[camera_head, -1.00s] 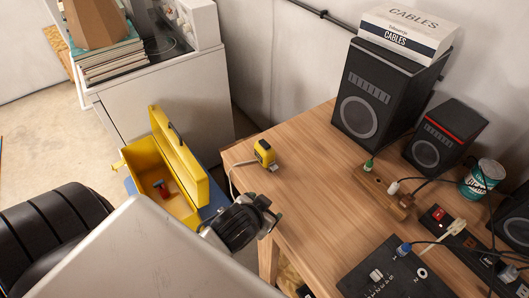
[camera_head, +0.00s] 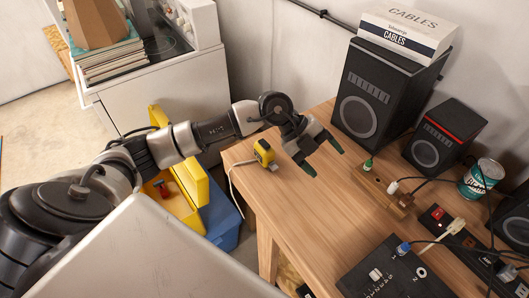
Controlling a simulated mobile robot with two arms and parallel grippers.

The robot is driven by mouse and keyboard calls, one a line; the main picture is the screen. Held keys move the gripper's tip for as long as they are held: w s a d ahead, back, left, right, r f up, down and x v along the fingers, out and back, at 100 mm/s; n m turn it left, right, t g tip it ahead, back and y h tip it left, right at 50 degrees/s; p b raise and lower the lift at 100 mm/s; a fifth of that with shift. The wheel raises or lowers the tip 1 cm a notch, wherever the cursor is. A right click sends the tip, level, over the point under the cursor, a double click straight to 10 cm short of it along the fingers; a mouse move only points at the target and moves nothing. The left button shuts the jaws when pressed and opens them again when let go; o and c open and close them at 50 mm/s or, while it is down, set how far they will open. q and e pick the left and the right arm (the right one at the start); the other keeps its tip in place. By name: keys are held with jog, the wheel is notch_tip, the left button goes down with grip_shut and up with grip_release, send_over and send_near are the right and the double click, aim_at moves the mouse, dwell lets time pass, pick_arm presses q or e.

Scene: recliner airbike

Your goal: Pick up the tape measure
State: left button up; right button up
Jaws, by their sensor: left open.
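The yellow and black tape measure (camera_head: 264,152) stands on the wooden table (camera_head: 330,222) near its left corner. My left gripper (camera_head: 328,160) is open and empty above the table, to the right of the tape measure and apart from it. Its two dark green fingertips are spread, pointing right and down in the picture. The left arm passes behind and above the tape measure without hiding it. My right gripper is not in view.
A black speaker (camera_head: 362,95) stands just right of the left gripper. A wooden strip with plugs (camera_head: 383,188) and a black control box (camera_head: 395,272) lie further right. A yellow toolbox (camera_head: 192,180) is left of the table, partly hidden by my arm. The table's middle is clear.

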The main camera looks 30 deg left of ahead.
pick_arm(q)
jog(key=w+a+n+y, duration=0.2)
jog(key=a+y, duration=0.4)
jog(key=a, duration=0.5)
jog(key=n+g+y, duration=0.2)
jog(key=y, duration=0.2)
send_over(262, 140)
jog(key=s, duration=0.1)
jog(key=shift+d+r, duration=0.15)
jog(key=shift+r, duration=0.2)
notch_tip(262, 140, down, 5)
jog(key=shift+r+p, duration=0.2)
jog(key=shift+p, duration=0.6)
jog(key=shift+f, duration=0.35)
jog(key=f+p, duration=0.1)
jog(key=f, duration=0.2)
jog(key=f+p, duration=0.1)
jog(key=shift+w+f+p, duration=0.3)
jog(key=shift+w+f, duration=0.1)
jog(key=shift+f, duration=0.3)
jog(key=c, duration=1.1)
jog(key=shift+r, duration=0.1)
jog(key=shift+c, duration=0.3)
